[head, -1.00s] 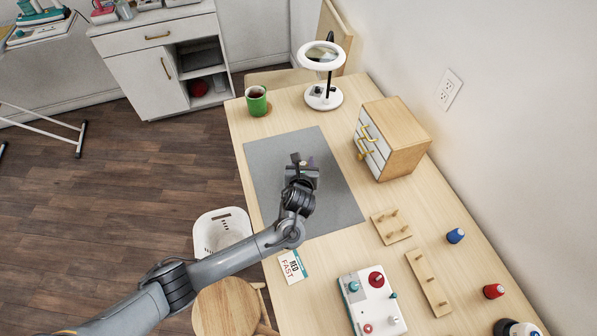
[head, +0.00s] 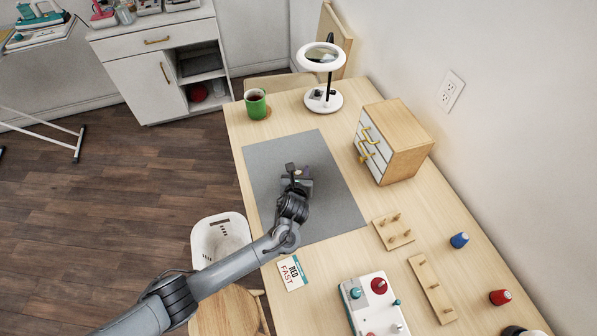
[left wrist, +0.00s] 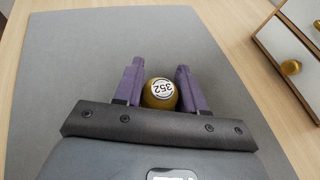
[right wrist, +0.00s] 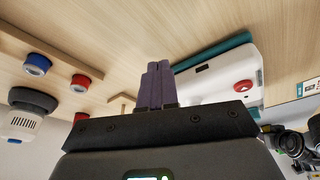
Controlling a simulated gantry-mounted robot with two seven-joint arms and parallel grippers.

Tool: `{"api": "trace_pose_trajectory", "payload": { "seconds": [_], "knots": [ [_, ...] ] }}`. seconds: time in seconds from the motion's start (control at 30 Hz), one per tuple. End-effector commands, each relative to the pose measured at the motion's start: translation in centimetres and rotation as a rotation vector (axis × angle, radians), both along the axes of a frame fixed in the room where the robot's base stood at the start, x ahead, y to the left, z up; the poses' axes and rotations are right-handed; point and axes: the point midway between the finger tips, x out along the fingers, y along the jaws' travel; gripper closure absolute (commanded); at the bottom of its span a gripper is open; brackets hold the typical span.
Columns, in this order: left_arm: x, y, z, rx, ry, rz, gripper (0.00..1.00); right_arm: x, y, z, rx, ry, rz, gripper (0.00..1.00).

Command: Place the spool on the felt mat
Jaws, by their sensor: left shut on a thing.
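A gold spool with a white "352" label (left wrist: 160,92) sits between the purple fingers of my left gripper (left wrist: 160,84) in the left wrist view. The left gripper is shut on it. In the head view my left gripper (head: 298,176) is over the middle of the grey felt mat (head: 335,205), and it mostly hides the spool. I cannot tell whether the spool touches the mat. My right gripper (right wrist: 155,85) shows only in the right wrist view, with its fingers together and nothing visible between them.
A green mug (head: 256,104), a magnifier lamp (head: 323,97) and a small drawer cabinet (head: 398,140) stand around the mat. Peg racks (head: 394,231), a white sewing device (head: 372,308), a card (head: 292,272), a blue spool (head: 459,240) and a red spool (head: 500,297) lie nearer. The mat around the gripper is clear.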

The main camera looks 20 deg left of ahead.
Motion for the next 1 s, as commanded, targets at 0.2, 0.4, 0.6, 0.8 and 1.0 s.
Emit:
{"api": "trace_pose_trajectory", "payload": {
  "seconds": [0.2, 0.4, 0.6, 0.8, 1.0],
  "knots": [
    [0.0, 0.0, -0.3, 0.0, 0.001, 0.0, 0.43, 0.0, 0.0, 0.0, 0.0, 0.0, 0.0, 1.0],
    [0.0, 0.0, -0.3, 0.0, 0.001, 0.0, 0.35, 0.0, 0.0, 0.1, 0.0, -0.001, 0.0, 1.0],
    [0.0, 0.0, -0.1, 0.0, 0.0, 0.0, 0.35, 0.0, 0.0, 0.0, 0.001, -0.001, -0.001, 1.0],
    [-1.6, -0.5, 1.0, 0.001, 0.0, -0.002, 0.35, 0.0, 0.0, 1.1, 0.002, 0.0, -0.002, 1.0],
    [-4.8, -1.5, 2.5, 0.0, 0.001, -0.002, 0.35, 0.0, 0.1, 2.7, 0.003, -0.001, -0.001, 1.0]
  ]
}}
